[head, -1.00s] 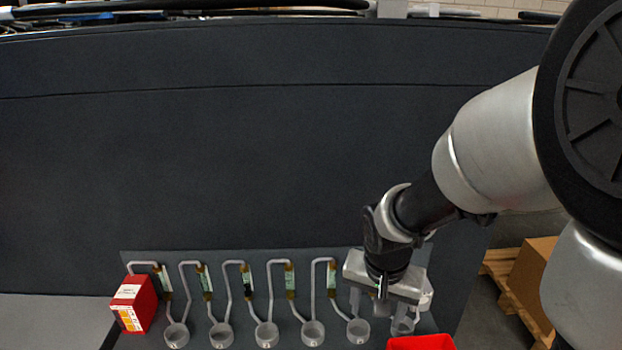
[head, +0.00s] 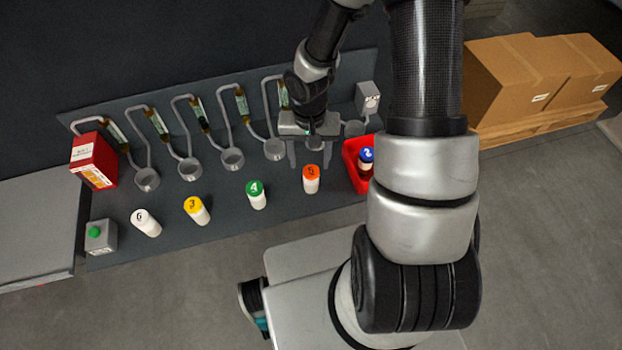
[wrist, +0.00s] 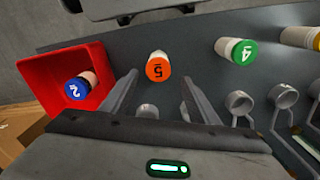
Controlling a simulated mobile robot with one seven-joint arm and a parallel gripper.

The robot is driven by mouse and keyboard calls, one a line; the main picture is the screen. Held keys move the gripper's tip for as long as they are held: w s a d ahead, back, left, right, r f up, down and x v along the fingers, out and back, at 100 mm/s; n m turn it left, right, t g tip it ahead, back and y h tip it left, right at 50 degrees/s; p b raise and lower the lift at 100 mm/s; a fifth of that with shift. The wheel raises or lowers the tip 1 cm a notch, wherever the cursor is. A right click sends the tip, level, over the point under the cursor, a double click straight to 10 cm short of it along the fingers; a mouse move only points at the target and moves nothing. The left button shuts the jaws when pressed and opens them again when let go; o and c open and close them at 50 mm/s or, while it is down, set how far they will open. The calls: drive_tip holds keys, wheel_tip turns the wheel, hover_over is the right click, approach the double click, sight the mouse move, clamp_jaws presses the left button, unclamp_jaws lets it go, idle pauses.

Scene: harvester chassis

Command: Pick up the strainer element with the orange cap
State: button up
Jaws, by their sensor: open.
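The strainer element with the orange cap (head: 311,179) is a white cylinder marked 5, standing on the dark panel. It also shows in the wrist view (wrist: 157,68), beyond the fingertips and roughly centred between them. My gripper (head: 308,163) is open and empty, its two fingers apart on the holder side of the orange-capped element. In the wrist view my gripper (wrist: 155,85) shows a clear gap between its fingers, with the element not between them.
A green-capped element (head: 257,194), a yellow-capped one (head: 197,210) and a white-capped one (head: 146,222) stand in a row to the left. A red bin (head: 350,154) holds a blue-capped element (head: 366,158). Ring holders (head: 232,159) line the back. A red box (head: 94,160) stands at left.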

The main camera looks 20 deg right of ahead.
sight(311, 171)
drive_tip(key=f, duration=0.6)
drive_tip(key=shift+s+d+f, duration=0.1)
drive_tip(key=shift+s+f, duration=0.1)
drive_tip(key=shift+s, duration=0.2)
drive_tip(key=c, duration=1.2)
drive_tip(key=shift+o, duration=0.2)
drive_tip(key=shift+r, duration=0.1)
